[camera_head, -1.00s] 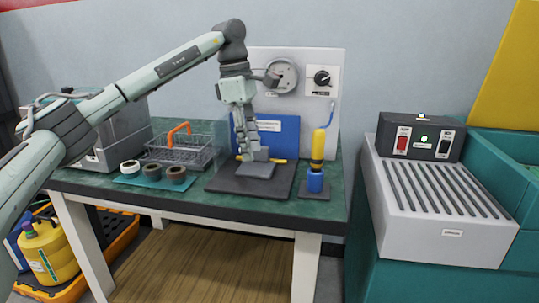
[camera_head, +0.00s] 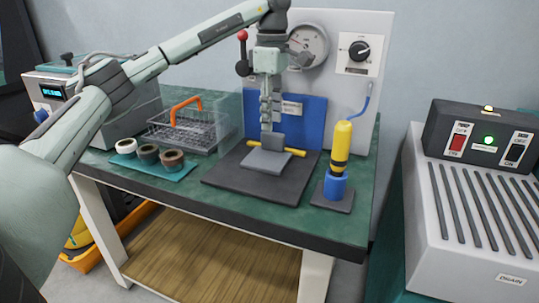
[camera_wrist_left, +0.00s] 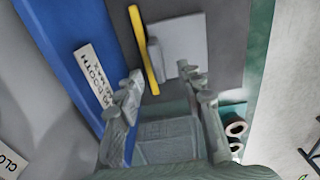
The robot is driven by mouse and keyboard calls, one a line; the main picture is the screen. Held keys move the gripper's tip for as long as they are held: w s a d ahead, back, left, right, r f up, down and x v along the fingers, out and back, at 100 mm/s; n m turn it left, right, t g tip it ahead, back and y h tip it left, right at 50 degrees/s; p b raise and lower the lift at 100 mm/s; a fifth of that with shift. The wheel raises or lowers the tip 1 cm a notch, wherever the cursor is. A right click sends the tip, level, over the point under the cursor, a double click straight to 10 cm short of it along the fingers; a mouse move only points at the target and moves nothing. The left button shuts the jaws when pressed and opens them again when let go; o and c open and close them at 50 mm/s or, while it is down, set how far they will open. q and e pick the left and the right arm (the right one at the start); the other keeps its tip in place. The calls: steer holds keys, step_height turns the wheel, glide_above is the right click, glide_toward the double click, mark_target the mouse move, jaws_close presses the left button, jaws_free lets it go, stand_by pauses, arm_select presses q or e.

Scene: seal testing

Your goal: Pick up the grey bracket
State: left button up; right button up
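The grey bracket (camera_head: 266,161) rests on a dark mat on the green table, with a flat plate in front and an upright part behind. A yellow bar (camera_head: 292,151) lies beside the upright part. In the left wrist view, the bracket's grey plate (camera_wrist_left: 180,40) and the yellow bar (camera_wrist_left: 143,45) are ahead of the fingers. My left gripper (camera_head: 267,124) points down just above the bracket's upright part. In the wrist view, its two fingers (camera_wrist_left: 161,74) are spread with a gap between them, and nothing is visibly held. My right gripper is out of view.
A blue panel (camera_head: 311,119) stands close behind the bracket. A yellow-and-blue cylinder (camera_head: 341,150) stands to the right. A wire basket (camera_head: 183,135) and several rings on a teal mat (camera_head: 160,170) are to the left. A ridged grey unit (camera_head: 475,220) is farther right.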

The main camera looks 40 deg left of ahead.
mark_target(273, 133)
arm_select(q)
steer(key=f, duration=0.5)
steer(key=shift+w+f, duration=0.2)
steer(key=shift+f, duration=0.15)
jaws_close()
